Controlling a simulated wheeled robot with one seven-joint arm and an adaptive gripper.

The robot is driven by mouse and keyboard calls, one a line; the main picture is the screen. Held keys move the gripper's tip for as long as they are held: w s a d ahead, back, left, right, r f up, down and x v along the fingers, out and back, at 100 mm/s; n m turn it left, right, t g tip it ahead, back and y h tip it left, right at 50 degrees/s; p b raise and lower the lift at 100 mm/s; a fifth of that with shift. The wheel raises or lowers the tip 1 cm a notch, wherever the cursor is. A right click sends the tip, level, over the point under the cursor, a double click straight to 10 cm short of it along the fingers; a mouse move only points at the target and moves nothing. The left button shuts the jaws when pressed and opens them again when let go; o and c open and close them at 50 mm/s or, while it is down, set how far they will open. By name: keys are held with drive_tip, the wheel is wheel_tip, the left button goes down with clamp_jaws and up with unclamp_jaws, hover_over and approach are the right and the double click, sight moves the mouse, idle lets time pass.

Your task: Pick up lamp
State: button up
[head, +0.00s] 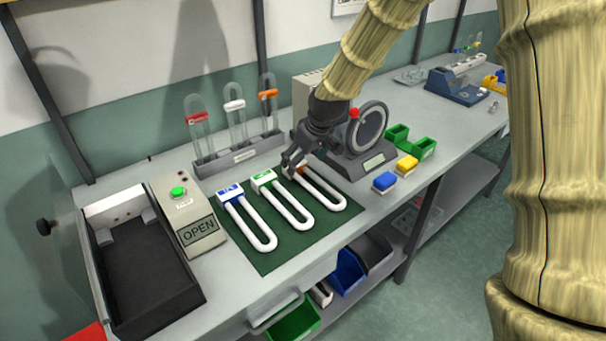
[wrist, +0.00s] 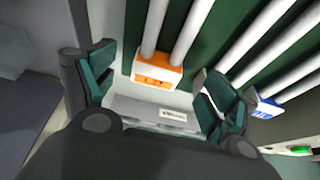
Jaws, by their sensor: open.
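Three U-shaped white lamps lie side by side on a dark green mat (head: 268,262). They are a blue-capped lamp (head: 250,222), a green-capped lamp (head: 283,203) and an orange-capped lamp (head: 324,190). My gripper (head: 291,169) is open and empty over the cap end of the orange-capped lamp, partly hiding it. In the wrist view, the orange cap (wrist: 158,73) shows between my spread fingers (wrist: 154,70), with a gap on both sides. The blue cap (wrist: 264,104) shows at the right. The green cap is hidden there, apparently behind my right finger.
A grey rack (head: 240,153) with several upright capped tubes stands behind the mat. A round-dialled device (head: 369,152) stands close to the right of my gripper. A black open tray (head: 140,265) and a control box (head: 187,217) are at left. Small blue and yellow blocks (head: 385,182) lie at right.

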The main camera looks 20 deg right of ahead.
sight(299, 167)
drive_tip(key=shift+p+x, duration=0.5)
drive_tip(key=shift+x, duration=2)
drive_tip(key=shift+w, duration=0.15)
drive_tip(key=shift+r, duration=0.1)
drive_tip(key=c, duration=1.2)
